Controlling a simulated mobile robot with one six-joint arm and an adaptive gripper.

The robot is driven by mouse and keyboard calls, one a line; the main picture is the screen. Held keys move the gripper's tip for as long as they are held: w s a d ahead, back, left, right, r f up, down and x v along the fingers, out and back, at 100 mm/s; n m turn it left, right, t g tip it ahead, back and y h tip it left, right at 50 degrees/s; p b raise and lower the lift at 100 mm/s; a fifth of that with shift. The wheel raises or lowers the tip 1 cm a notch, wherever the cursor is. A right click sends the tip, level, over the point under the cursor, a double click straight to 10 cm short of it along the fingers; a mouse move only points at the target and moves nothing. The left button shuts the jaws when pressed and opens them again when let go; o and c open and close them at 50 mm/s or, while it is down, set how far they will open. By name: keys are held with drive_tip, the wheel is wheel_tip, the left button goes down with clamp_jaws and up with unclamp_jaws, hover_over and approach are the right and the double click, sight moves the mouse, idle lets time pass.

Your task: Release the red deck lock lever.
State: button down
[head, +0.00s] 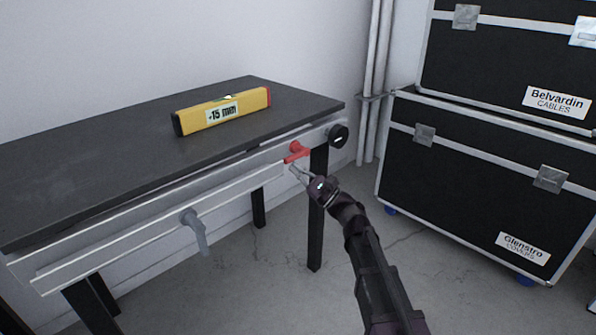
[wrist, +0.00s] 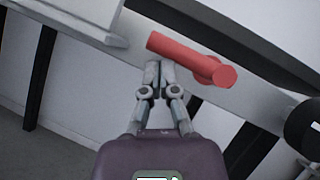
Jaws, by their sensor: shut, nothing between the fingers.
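The red deck lock lever (head: 297,152) is on the front rail of the dark-topped table, near its right end. In the wrist view the lever (wrist: 185,56) shows as a red bar with a round hub at its right end. My gripper (head: 292,168) is just below the lever in the head view. In the wrist view its fingertips (wrist: 158,72) are shut together with nothing between them, close under the lever's bar. I cannot tell whether the tips touch it.
A yellow level (head: 222,110) marked "-15 mm" lies on the table top (head: 90,160). A black knob (head: 338,135) is right of the lever, and a grey crank handle (head: 195,230) hangs further left. Black cases (head: 480,180) stand at right. Floor between is clear.

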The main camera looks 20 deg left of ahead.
drive_tip(key=shift+f, duration=0.1)
drive_tip(key=s+d+f+b, duration=0.3)
drive_tip(key=d+f+b, duration=0.5)
drive_tip(key=f+b, duration=0.1)
drive_tip(key=shift+s+d+f, duration=0.15)
drive_tip(key=shift+s, duration=0.25)
idle(0.4)
idle(0.4)
